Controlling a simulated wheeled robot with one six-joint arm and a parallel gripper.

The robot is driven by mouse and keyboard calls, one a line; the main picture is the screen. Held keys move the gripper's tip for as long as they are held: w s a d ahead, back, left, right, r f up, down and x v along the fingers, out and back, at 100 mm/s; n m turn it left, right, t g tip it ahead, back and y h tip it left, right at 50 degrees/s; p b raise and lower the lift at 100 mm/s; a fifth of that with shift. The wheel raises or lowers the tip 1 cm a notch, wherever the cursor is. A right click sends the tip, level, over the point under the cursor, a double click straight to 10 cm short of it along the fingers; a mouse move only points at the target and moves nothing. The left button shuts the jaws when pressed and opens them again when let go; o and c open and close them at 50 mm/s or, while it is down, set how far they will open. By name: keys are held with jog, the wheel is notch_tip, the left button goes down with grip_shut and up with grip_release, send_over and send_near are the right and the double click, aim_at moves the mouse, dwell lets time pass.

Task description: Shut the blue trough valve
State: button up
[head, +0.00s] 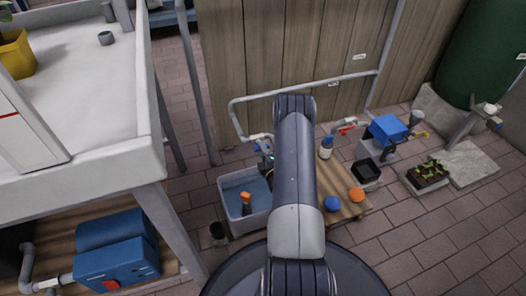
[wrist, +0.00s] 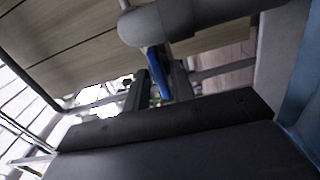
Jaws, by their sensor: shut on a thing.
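The blue valve handle (wrist: 154,64) hangs below a grey pipe fitting (wrist: 160,24) in the wrist view. My gripper (wrist: 160,85) is shut on this handle, with one dark finger on each side of it. In the head view my gripper (head: 266,160) shows only in part, at the left of my arm, by the pipe fitting (head: 259,137) above the trough. The white trough (head: 224,206) holds water and stands on the floor below.
A grey pipe (head: 350,77) runs along the wooden wall. A red valve handle (head: 347,129) is to the right. A wooden platform (head: 345,205) holds a bottle (head: 326,147), blue ball (head: 332,204) and orange ball (head: 356,194). A white bench (head: 110,180) stands close at left.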

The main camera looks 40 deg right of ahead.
jog(key=shift+f+m, duration=0.1)
jog(key=shift+m, duration=8.6)
jog(key=o, duration=0.7)
jog(key=p+v, duration=0.3)
jog(key=v, duration=0.8)
